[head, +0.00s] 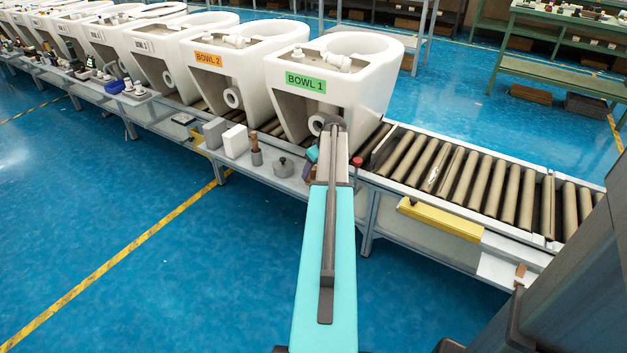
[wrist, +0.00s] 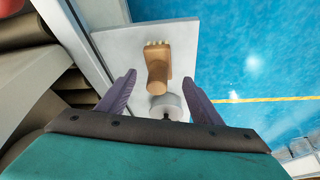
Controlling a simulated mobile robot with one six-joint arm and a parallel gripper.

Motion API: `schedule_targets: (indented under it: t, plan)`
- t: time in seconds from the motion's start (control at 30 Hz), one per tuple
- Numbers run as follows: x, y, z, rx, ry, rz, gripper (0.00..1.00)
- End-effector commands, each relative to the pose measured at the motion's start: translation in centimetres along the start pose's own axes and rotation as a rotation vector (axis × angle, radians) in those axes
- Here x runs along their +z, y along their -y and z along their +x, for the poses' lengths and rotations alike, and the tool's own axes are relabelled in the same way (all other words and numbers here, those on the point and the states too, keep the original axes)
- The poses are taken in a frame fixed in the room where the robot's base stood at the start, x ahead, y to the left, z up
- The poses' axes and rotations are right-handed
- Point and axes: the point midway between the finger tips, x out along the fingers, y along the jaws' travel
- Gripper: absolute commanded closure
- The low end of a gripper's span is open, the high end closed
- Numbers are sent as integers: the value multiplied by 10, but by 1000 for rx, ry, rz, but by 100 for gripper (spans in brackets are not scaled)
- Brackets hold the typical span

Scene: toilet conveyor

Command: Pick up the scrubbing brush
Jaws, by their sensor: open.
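The scrubbing brush (wrist: 157,68) is brown with a rounded handle end and pale bristles along its far edge. In the wrist view it sits on a light plate (wrist: 115,42), ahead of and between my fingertips. My gripper (wrist: 160,78) is open, with a purple finger on each side and nothing held. In the head view my gripper (head: 311,166) is low over the side shelf (head: 262,173), in front of Bowl 1; the arm covers part of that area, and I cannot make out the brush for sure.
A grey round item (wrist: 168,107) is close to the brush, between my fingers. A grey pot (head: 283,167), a brown upright tool (head: 257,151) and a white block (head: 236,141) stand left of my gripper. Bowl 1 (head: 345,90) and a red button (head: 357,162) are close by.

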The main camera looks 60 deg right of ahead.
Motion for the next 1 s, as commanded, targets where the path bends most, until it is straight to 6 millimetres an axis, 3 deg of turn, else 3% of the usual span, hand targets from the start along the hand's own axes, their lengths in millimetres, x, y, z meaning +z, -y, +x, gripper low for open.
schedule_targets:
  t: [0.27,0.7,1.0]
  plan:
    - [-1,0,6,-1,1,0,41]
    - [-4,1,50,-1,1,0,41]
    - [-5,2,52,-1,1,-1,41]
